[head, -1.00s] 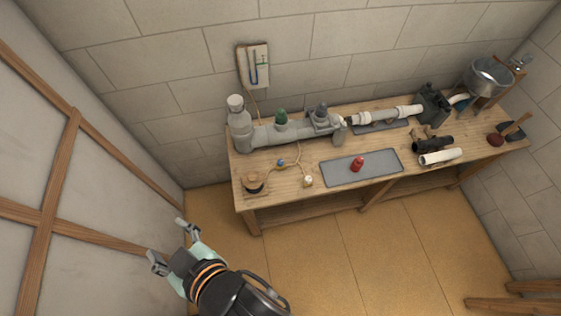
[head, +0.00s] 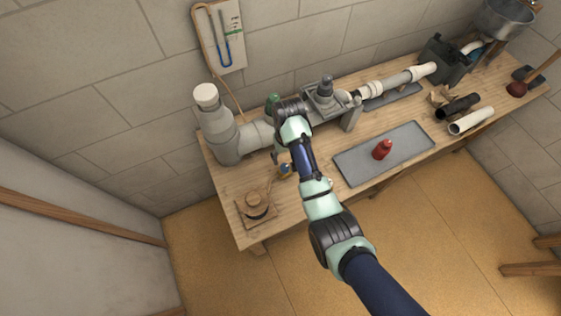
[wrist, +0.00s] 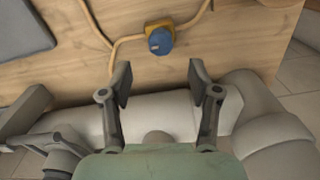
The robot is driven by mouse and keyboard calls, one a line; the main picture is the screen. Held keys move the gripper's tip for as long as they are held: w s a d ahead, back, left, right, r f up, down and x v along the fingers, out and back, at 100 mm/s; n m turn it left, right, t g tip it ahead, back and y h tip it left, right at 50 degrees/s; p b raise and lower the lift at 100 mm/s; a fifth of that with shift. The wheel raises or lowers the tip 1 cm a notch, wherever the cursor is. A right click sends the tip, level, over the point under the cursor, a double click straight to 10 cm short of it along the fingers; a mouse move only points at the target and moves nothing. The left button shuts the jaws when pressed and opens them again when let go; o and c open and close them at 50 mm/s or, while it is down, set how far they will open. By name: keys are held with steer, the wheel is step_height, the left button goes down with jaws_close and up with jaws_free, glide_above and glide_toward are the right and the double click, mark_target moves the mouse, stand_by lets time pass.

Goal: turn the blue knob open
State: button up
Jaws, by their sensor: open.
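The blue knob (wrist: 160,40) sits on a yellow valve body (wrist: 158,24) on the wooden bench, with tan tubing running from it. The knob also shows in the head view (head: 285,169), just beside my arm. My gripper (wrist: 159,78) is open and empty, its two fingers spread. In the wrist view the knob lies beyond the fingertips, roughly centred between them and not touched. In the head view my wrist hangs over the grey pipe and mostly hides the gripper.
A large grey pipe (head: 228,142) with a white cap runs along the bench behind the knob. A round wooden piece (head: 256,204) stands at the bench's left front. A gauge board (head: 219,37) hangs on the wall.

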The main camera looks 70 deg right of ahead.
mark_target(285, 166)
step_height(285, 166, down, 7)
steer(key=shift+f+b, duration=0.2)
steer(key=shift+b, duration=0.75)
steer(key=shift+c, duration=0.4)
steer(key=c, duration=1.1)
